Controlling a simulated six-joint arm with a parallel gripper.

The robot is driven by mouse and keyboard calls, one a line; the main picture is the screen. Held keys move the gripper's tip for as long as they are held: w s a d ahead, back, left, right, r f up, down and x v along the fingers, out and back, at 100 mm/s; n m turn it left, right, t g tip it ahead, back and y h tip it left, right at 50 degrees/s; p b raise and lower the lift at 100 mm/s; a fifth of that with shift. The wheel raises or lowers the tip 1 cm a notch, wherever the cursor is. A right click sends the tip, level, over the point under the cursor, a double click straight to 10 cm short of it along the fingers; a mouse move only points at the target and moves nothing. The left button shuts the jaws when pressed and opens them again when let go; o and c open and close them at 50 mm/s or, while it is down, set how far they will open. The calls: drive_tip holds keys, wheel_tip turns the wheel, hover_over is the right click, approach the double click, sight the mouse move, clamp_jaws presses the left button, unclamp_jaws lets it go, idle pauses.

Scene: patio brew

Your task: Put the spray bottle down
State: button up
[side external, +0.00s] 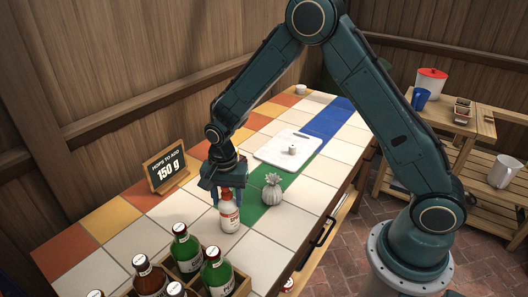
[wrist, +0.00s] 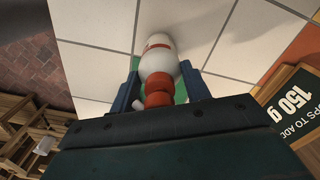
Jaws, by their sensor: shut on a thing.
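The spray bottle (side external: 230,215) is white with a red-orange band and neck. It is upright at the tiled counter, and whether its base touches the tiles is hard to tell. My gripper (side external: 228,192) comes from above and its blue fingers are shut on the bottle's upper part. In the wrist view the bottle (wrist: 158,62) sits between the two blue fingers (wrist: 160,88). The side of the bottle facing away from the cameras is hidden.
A crate of bottles (side external: 240,284) is in front. A sign (side external: 166,165) reading 150 g stands left. A white board (side external: 275,153) with a small item lies behind. White tiles (side external: 178,207) left of the bottle are bare.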

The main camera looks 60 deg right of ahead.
drive_tip(key=shift+f, duration=0.2)
drive_tip(key=o, duration=1.5)
drive_tip(key=shift+r, duration=0.15)
wheel_tip(320, 180, up, 11)
drive_tip(key=shift+r, duration=0.5)
